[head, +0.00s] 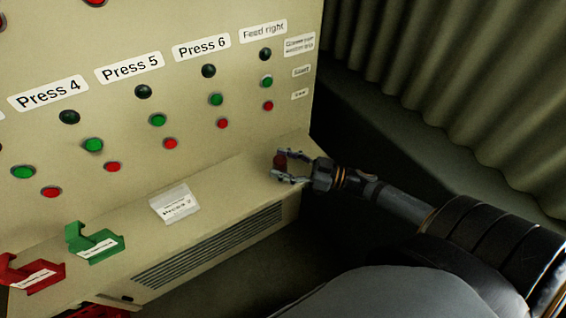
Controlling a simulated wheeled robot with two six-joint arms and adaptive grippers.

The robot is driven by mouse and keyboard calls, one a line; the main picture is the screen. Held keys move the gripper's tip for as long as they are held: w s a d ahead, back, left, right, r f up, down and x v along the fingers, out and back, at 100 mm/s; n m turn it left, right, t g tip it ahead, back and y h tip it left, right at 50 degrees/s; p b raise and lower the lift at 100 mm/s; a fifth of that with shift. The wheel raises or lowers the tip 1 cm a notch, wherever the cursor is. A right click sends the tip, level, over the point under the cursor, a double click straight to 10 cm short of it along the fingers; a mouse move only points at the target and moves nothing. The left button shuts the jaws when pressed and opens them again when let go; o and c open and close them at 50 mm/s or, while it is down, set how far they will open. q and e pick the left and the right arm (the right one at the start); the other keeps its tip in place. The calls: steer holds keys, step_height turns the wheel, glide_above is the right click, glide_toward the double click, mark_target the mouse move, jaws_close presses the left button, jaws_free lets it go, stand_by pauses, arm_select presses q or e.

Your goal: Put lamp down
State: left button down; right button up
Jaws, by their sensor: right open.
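My right gripper (283,167) reaches in from the right over the cream ledge at the foot of the control panel, near the ledge's right end. Its fingers are apart. A small dark red round thing, seemingly the lamp (280,160), is between or just behind the fingertips. I cannot tell whether it rests on the ledge or touches a finger. My left gripper is not in view.
The control panel (180,100) carries rows of dark, green and red buttons with labels. A white card (174,204), a green holder (93,243) and a red holder (30,272) are on the ledge to the left. A corrugated wall (460,60) stands at the right.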

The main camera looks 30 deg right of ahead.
steer(key=shift+s+d, duration=0.2)
steer(key=p+v, duration=0.2)
steer(key=v, duration=0.4)
steer(key=shift+r+p, duration=0.1)
steer(key=shift+p, duration=0.3)
steer(key=shift+s+d, duration=0.3)
steer(key=shift+s, duration=0.1)
